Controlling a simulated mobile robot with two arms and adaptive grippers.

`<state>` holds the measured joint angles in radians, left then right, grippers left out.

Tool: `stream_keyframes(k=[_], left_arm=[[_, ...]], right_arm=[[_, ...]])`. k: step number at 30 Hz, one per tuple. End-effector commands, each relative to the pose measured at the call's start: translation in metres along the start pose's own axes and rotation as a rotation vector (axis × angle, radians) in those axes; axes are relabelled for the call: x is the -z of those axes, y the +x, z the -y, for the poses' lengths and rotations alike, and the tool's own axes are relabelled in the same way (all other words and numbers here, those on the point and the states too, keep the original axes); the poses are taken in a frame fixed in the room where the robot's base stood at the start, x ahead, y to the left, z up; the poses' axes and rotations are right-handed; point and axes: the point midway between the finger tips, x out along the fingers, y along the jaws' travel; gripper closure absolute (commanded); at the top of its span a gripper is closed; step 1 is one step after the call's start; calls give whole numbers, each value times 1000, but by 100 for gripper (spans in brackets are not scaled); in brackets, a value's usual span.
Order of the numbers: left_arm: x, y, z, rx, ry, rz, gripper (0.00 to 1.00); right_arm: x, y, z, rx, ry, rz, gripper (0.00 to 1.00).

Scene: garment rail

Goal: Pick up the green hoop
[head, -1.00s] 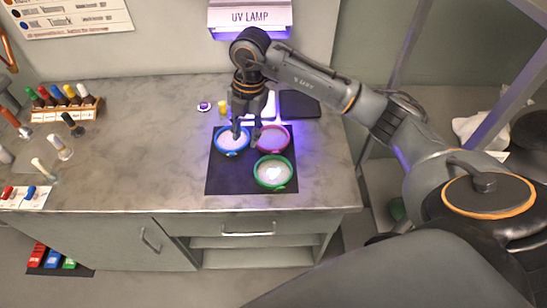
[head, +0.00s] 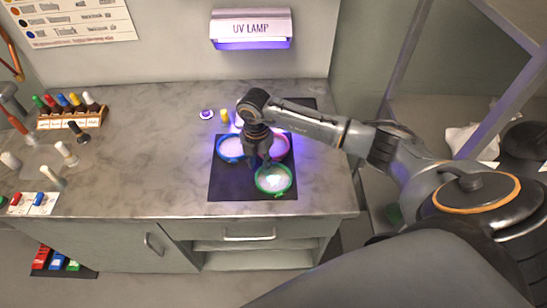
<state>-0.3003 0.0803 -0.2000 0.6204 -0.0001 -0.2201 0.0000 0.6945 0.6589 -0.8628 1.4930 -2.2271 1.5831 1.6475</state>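The green hoop (head: 273,193) lies at the front right of a black mat (head: 226,183) on the counter. It has a pale fabric face with a small white heart shape in it. My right gripper (head: 261,164) points down over the mat, at the back edge of the green hoop and beside the blue hoop (head: 230,160). Its fingers look spread, with nothing between them that I can make out. Whether a finger touches the green rim is too small to tell. My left gripper is out of view.
A pink hoop (head: 283,148) lies behind, partly hidden by my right arm. A UV lamp (head: 251,30) hangs on the wall above. A rack of coloured bottles (head: 70,112) stands at the left. The counter between is mostly clear.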

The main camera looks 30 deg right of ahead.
Motion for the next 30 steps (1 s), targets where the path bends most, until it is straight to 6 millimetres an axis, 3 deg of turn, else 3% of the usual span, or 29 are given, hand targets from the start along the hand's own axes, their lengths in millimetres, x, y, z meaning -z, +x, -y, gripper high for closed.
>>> stream_keyframes(k=[4,11,12,17,30], left_arm=[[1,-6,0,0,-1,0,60],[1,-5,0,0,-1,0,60],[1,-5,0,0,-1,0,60],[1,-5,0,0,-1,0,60],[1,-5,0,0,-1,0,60]], right_arm=[[0,15,0,-1,2,-2,67],[0,19,0,-3,1,0,67],[0,19,0,-3,1,0,69],[0,18,0,-3,1,0,100],[-1,16,-1,-4,1,0,100]])
